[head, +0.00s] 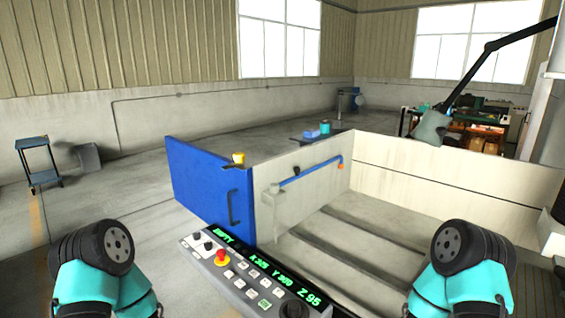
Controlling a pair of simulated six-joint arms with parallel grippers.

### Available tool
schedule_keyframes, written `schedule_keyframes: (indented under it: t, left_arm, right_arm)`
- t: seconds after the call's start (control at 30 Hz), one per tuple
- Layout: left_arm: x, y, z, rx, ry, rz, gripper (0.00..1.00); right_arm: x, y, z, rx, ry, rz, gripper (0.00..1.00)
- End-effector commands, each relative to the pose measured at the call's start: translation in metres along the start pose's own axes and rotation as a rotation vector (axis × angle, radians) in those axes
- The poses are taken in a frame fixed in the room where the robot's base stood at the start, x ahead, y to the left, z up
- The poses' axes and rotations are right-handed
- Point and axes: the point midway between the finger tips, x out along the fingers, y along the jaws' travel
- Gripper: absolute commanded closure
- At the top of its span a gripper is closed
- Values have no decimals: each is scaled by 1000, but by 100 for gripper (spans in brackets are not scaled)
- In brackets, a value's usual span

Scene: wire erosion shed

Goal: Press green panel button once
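The control panel (187,240) is a grey slanted box at the bottom centre of the head view, with a black display strip of green characters. A red mushroom knob (222,257) on a yellow base sits on its left part. Several small pale buttons run along its face. One button near the lower edge looks green (264,303), though it is small. A dark round dial (294,309) is at the lower right, cut by the frame edge. My teal and black arm links stand on both sides of the panel, apart from it. Neither gripper's fingers show.
Behind the panel is an open machine tank (390,205) with pale walls, a blue door (205,185) and a blue bar inside. A yellow-topped item (238,158) stands on the wall's corner. A blue cart (38,160) is far left. The space above the panel is clear.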

Motion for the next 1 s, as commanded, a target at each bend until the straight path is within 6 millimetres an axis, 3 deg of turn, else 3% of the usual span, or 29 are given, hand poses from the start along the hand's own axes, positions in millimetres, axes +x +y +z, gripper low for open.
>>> schedule_keyframes:
  t: [0.53,1.0]
  left_arm:
    - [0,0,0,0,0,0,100]
    - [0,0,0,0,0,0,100]
  right_arm:
    - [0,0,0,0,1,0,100]
    - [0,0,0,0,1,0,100]
